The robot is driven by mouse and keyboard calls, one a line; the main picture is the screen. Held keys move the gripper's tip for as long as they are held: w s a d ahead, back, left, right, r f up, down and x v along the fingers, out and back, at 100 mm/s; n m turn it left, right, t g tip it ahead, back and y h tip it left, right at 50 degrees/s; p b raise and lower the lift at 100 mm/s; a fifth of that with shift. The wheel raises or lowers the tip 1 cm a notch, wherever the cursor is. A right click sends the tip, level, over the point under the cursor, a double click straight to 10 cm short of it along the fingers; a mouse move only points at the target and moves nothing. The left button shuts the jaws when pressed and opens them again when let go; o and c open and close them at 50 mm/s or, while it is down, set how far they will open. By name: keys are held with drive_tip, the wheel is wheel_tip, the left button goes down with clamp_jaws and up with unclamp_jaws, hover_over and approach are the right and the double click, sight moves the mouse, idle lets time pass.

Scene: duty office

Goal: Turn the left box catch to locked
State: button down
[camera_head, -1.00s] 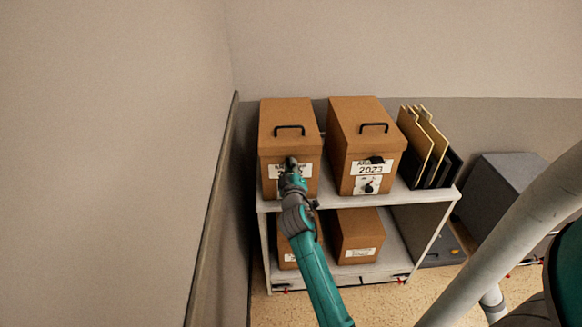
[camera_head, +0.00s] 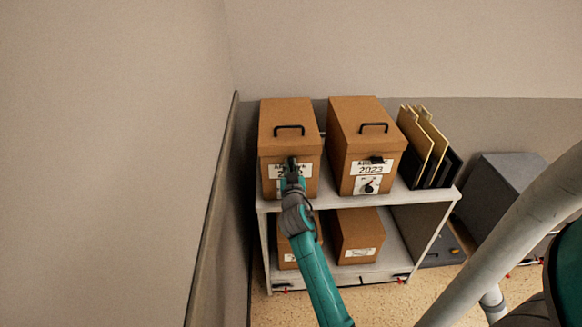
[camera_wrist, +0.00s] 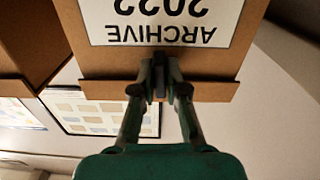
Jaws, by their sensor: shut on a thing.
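The left box (camera_head: 273,146) is a brown archive box with a lid and a black handle on top. Its white label (camera_wrist: 175,18) shows upside down in the wrist view, reading ARCHIVE 2022. My gripper (camera_head: 291,163) is at the front of this box, at the lid's lower rim. In the wrist view my gripper (camera_wrist: 160,70) has its two fingers closed together on a small dark piece at the rim, apparently the left catch (camera_wrist: 158,87). The fingers hide most of it, so its turned position cannot be read.
The right box (camera_head: 345,142), labelled 2023, stands close beside it, with a black piece at its lid rim and a dial below. Folders (camera_head: 425,145) stand further right on the white shelf (camera_head: 405,200). More boxes sit below. A wall (camera_head: 130,160) is close on the left.

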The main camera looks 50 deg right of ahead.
drive_tip(key=shift+m, duration=0.5)
drive_tip(key=c, duration=1.2)
unclamp_jaws()
drive_tip(key=shift+a, duration=0.1)
drive_tip(key=v, duration=1.1)
drive_tip(key=shift+s+a, duration=0.3)
